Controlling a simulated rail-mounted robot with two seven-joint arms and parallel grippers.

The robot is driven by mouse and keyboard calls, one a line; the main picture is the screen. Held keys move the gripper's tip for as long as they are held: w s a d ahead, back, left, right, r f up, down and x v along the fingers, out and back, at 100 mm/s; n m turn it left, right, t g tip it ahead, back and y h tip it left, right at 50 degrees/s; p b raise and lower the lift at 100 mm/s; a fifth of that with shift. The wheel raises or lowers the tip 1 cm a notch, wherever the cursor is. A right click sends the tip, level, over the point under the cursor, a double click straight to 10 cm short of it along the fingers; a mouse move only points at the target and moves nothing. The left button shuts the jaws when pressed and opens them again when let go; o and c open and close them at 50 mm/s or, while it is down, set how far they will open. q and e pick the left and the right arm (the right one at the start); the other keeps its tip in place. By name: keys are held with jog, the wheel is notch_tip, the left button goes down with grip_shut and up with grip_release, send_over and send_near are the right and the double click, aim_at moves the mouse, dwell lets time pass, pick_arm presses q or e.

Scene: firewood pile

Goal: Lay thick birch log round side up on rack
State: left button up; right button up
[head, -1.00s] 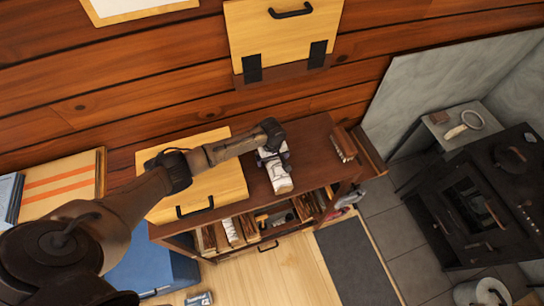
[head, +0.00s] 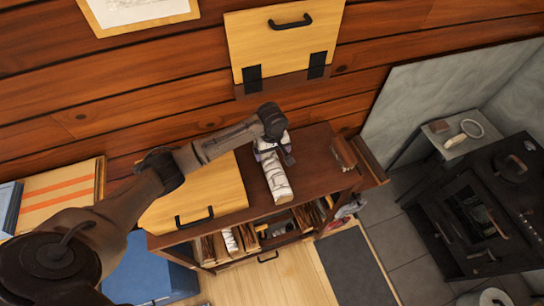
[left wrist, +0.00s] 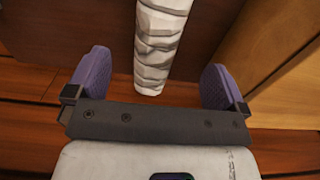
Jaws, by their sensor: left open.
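The thick birch log (head: 276,181), white with grey bark marks, lies lengthwise on the dark wooden top of the rack (head: 314,158). My left gripper (head: 273,150) is at the log's wall-side end in the head view. In the left wrist view the gripper (left wrist: 156,70) is open, with its two purple fingers wide apart. The log (left wrist: 160,45) shows between and beyond the fingers, with clear gaps on both sides. The gripper and arm hide part of the log's far end in the head view. My right gripper is not in view.
A light wooden panel with a black handle (head: 196,195) is left of the log. A small brown stack (head: 343,152) stands on the right end of the top. Split firewood (head: 300,217) fills the shelf below. A black stove (head: 475,210) stands at right.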

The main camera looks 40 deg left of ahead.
pick_arm(q)
jog(key=shift+r, duration=0.6)
jog(key=s+d+f+m, duration=0.1)
jog(key=s+d, duration=0.1)
jog(key=s+d+f+m, duration=0.1)
jog(key=s+d+f, duration=0.1)
jog(key=s+d+f+m, duration=0.1)
jog(key=d+m, duration=0.1)
jog(key=shift+s+d+f+t+h, duration=0.2)
jog(key=shift+s+f+t+h, duration=0.1)
jog(key=shift+s, duration=0.1)
jog(key=s+d+f+m+t, duration=0.1)
jog(key=s+d+f+m, duration=0.1)
jog(key=s+d+m, duration=0.55)
jog(key=s+a+r+m+t, duration=0.1)
jog(key=s+r, duration=0.1)
jog(key=s, duration=0.7)
jog(key=s+a+r+m+t, duration=0.1)
jog(key=s+r, duration=0.1)
jog(key=s, duration=0.7)
jog(key=shift+a, duration=0.35)
jog(key=shift+m, duration=0.25)
